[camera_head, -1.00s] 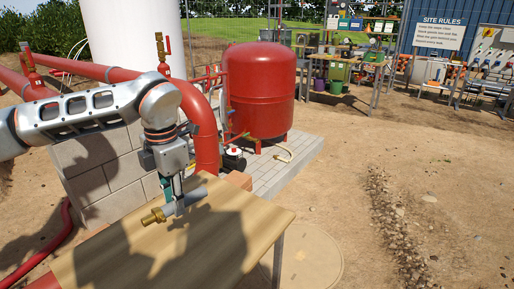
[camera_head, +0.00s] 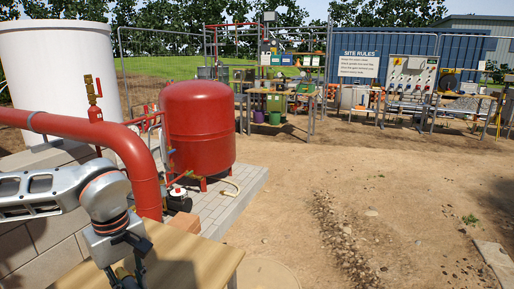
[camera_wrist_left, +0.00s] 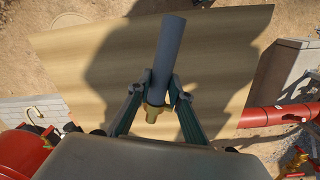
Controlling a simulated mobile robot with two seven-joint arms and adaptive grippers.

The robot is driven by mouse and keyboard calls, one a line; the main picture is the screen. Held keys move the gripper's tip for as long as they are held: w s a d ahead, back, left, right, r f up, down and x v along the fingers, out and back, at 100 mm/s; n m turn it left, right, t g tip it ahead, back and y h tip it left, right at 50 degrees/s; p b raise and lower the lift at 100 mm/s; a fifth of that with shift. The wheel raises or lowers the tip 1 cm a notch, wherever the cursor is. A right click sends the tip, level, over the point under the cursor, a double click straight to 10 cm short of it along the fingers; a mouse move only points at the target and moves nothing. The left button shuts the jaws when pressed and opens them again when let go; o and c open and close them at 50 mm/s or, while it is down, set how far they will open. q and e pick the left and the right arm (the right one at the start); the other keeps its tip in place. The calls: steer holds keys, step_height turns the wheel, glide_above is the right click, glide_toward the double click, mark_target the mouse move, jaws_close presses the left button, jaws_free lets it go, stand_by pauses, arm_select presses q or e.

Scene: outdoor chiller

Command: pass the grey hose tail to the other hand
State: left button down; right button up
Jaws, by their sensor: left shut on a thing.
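The grey hose tail (camera_wrist_left: 170,48) is a grey tube with a brass fitting (camera_wrist_left: 154,112) at its lower end in the left wrist view. My left gripper (camera_wrist_left: 158,84) is shut on it, one finger on each side near the brass end. The tube points away from the palm, over the wooden table top. In the head view my left gripper (camera_head: 126,274) is at the bottom left, cut by the picture's lower edge, and the hose tail cannot be made out there. My right gripper is in no view.
The wooden table (camera_head: 190,256) lies below my left gripper. A red pipe (camera_head: 147,180), a block wall (camera_head: 45,245) and a red tank (camera_head: 198,128) stand close behind. Open dirt ground (camera_head: 400,215) lies to the right. Workbenches and a site rules sign (camera_head: 354,66) are far back.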

arm_select(q)
steer(key=m, duration=0.2)
steer(key=d+f+m, duration=0.1)
steer(key=m, duration=0.1)
steer(key=s+m, duration=0.1)
steer(key=m, duration=0.1)
steer(key=shift+d+f, duration=0.25)
steer(key=shift+f, duration=0.15)
steer(key=m, duration=0.2)
steer(key=d+f+m, duration=0.1)
steer(key=m, duration=0.1)
steer(key=shift+s, duration=0.35)
